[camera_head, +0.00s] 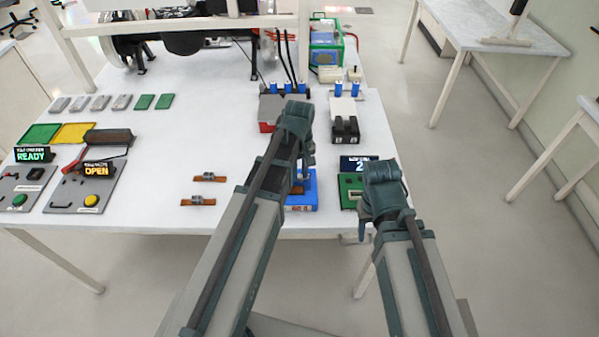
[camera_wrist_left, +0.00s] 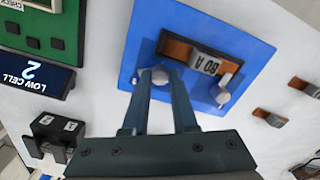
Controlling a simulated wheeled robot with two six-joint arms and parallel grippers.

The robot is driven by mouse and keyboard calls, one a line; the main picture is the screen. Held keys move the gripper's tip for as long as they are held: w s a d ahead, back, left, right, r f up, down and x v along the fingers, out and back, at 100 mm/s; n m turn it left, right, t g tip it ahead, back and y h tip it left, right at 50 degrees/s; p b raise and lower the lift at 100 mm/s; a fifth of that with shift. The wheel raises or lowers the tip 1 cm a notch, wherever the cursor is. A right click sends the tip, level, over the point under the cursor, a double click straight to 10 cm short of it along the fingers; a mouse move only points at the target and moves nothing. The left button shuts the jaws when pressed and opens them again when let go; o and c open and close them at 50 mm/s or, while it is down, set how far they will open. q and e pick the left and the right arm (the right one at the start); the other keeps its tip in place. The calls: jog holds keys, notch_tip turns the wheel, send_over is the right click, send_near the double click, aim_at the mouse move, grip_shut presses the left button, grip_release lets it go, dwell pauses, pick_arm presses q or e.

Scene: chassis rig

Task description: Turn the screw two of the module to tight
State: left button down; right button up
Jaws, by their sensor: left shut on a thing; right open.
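The blue module (camera_head: 302,205) stands near the front edge of the white table, partly hidden by my left arm. In the left wrist view the blue module (camera_wrist_left: 143,52) carries a grey fuse marked 80 A (camera_wrist_left: 208,65) on copper-brown tabs. Two round grey screw heads show beside it. My left gripper (camera_wrist_left: 159,76) is shut on one screw head (camera_wrist_left: 160,74); the other screw (camera_wrist_left: 222,98) is free. I cannot tell which is numbered two. In the head view my left gripper (camera_head: 306,168) points down at the module. My right gripper (camera_head: 364,226) is open and empty, in front of the table edge.
A green checker (camera_head: 349,193) with a display reading 2 (camera_head: 358,164) stands right of the module. Two loose fuses (camera_head: 209,178) lie to the left. A black holder (camera_head: 345,130) stands behind. Panels reading READY (camera_head: 33,155) and OPEN (camera_head: 97,170) are far left.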

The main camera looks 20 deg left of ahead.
pick_arm(q)
jog(key=m, duration=1.1)
jog(key=shift+m, duration=0.4)
jog(key=m, duration=1)
jog(key=shift+m, duration=0.5)
jog(key=c, duration=0.7)
grip_release()
